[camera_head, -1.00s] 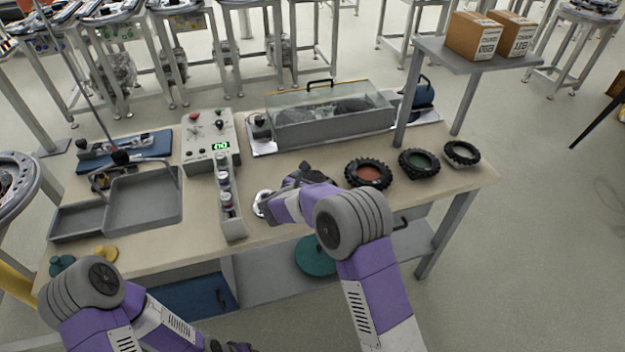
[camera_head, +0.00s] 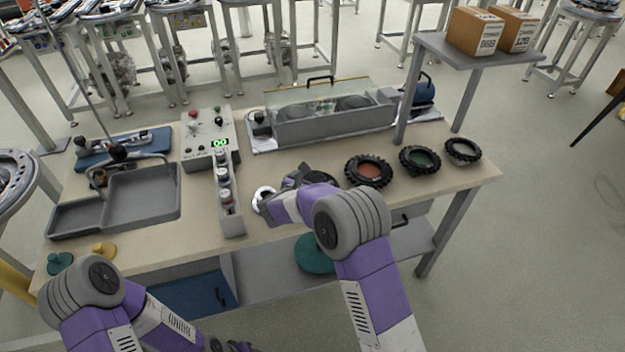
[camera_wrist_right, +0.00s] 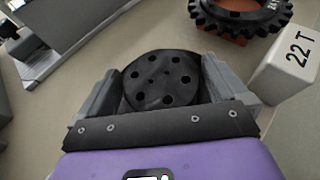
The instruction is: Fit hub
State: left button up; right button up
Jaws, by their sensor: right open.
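A black round hub with several holes (camera_wrist_right: 160,80) lies between the fingers of my right gripper (camera_wrist_right: 162,92) in the right wrist view. The fingers stand apart on either side of it; whether they touch it I cannot tell. In the head view my right gripper (camera_head: 298,182) is low over the table, left of a tyre with an orange centre (camera_head: 368,172). This tyre also shows in the right wrist view (camera_wrist_right: 240,14). A green-centred tyre (camera_head: 420,160) and a third tyre (camera_head: 463,151) are farther right. My left gripper (camera_head: 232,345) is partly cut off at the bottom edge.
A white block marked "22 T" (camera_wrist_right: 290,65) is close to the right finger. A white ring (camera_head: 263,196) lies left of the gripper. A clear-covered grey case (camera_head: 335,128) stands behind. A bottle rack (camera_head: 232,222), control box (camera_head: 207,135) and grey tray (camera_head: 142,212) are left.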

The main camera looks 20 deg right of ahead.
jog(key=p+v, duration=0.1)
jog(key=v, duration=0.6)
jog(key=shift+r, duration=0.2)
jog(key=shift+f, duration=0.1)
dwell(0.4)
